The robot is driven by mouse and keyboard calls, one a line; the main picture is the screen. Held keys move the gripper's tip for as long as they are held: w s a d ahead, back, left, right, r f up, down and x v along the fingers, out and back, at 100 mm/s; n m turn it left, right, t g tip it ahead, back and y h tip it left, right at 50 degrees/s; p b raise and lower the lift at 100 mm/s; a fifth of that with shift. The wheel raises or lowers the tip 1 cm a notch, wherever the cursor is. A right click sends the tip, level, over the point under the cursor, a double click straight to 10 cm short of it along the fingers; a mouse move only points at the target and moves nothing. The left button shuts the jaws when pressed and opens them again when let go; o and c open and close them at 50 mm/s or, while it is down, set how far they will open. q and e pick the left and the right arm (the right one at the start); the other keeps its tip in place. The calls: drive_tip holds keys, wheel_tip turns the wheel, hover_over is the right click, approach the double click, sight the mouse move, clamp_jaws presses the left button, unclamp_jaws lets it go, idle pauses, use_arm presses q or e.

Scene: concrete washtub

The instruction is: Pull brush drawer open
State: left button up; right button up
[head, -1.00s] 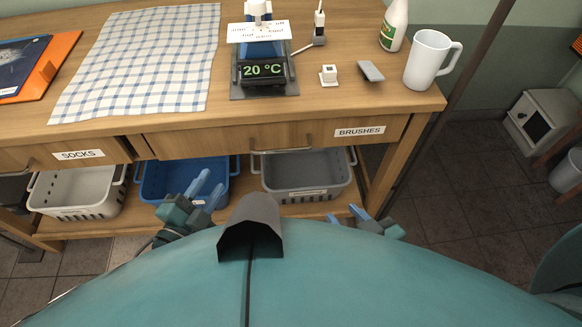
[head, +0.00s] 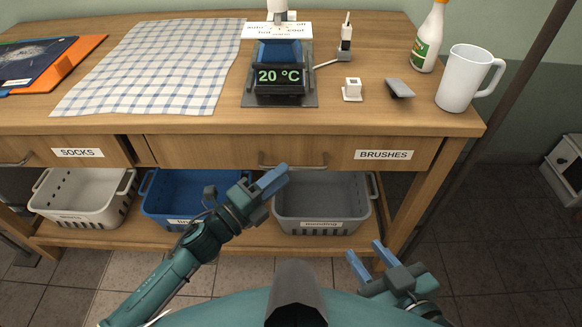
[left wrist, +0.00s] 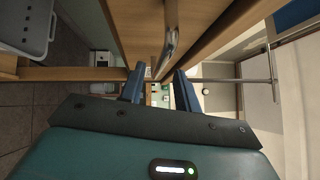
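The brush drawer (head: 215,152) is a wooden front labelled BRUSHES (head: 383,155), flush in the table. Its metal bar handle (head: 293,165) sits at the middle of the front. My left gripper (head: 273,180) is just in front of and slightly below the handle's left end in the head view. In the left wrist view its two blue fingers (left wrist: 159,84) are apart with nothing between them. The handle (left wrist: 170,45) shows ahead of them there, not gripped. My right gripper (head: 366,262) is low on the right, fingers apart and empty.
The drawer labelled SOCKS (head: 77,153) is to the left. White (head: 85,215), blue (head: 160,205) and grey (head: 340,210) baskets stand on the lower shelf. A white mug (head: 460,80), spray bottle (head: 428,40) and 20 °C device (head: 280,98) are on the tabletop.

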sight(291, 166)
use_arm(q)
drive_tip(key=shift+x, duration=2.05)
drive_tip(key=shift+c, duration=0.2)
clamp_jaws()
